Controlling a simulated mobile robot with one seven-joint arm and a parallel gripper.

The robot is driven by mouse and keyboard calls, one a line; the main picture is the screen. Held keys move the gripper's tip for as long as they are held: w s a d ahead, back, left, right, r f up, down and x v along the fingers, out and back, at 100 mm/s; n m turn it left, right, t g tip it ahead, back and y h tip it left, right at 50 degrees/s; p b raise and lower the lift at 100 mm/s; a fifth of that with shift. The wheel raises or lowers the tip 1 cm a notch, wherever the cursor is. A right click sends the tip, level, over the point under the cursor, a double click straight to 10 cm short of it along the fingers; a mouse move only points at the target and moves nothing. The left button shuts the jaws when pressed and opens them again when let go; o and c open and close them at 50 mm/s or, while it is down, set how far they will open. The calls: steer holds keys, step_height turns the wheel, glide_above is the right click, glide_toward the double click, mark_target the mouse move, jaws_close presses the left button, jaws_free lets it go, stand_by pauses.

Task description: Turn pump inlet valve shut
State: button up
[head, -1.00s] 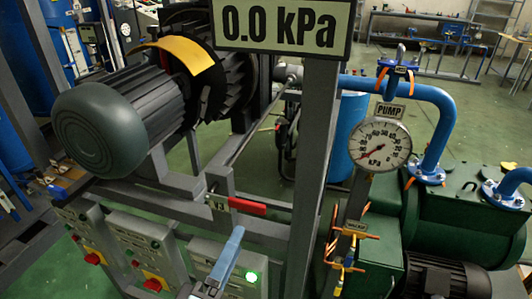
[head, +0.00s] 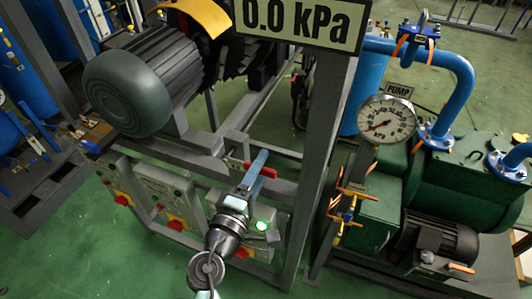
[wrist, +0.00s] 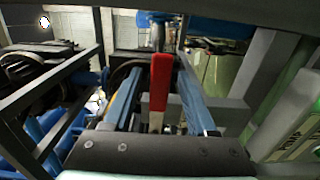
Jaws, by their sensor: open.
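A red lever handle (head: 268,173) sits on the grey frame in the head view, partly hidden by my gripper. In the wrist view the red handle (wrist: 160,82) stands upright in the picture, between two blue fingers. My gripper (head: 257,162) is open at this handle, with its fingers pointing away from my body. In the wrist view my gripper (wrist: 158,68) shows a finger on each side of the handle, with gaps visible. I cannot tell whether the handle is deep between the fingers. The valve body behind the handle is mostly hidden.
A pump gauge (head: 387,118) stands at the right, above small orange-handled valves (head: 347,203) and the green pump (head: 455,185). Control boxes (head: 170,200) with red knobs are at the left. A grey post (head: 325,150) rises right of my gripper, carrying a 0.0 kPa display (head: 303,22).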

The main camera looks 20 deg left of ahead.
steer(key=shift+w, duration=1.55)
jaws_close()
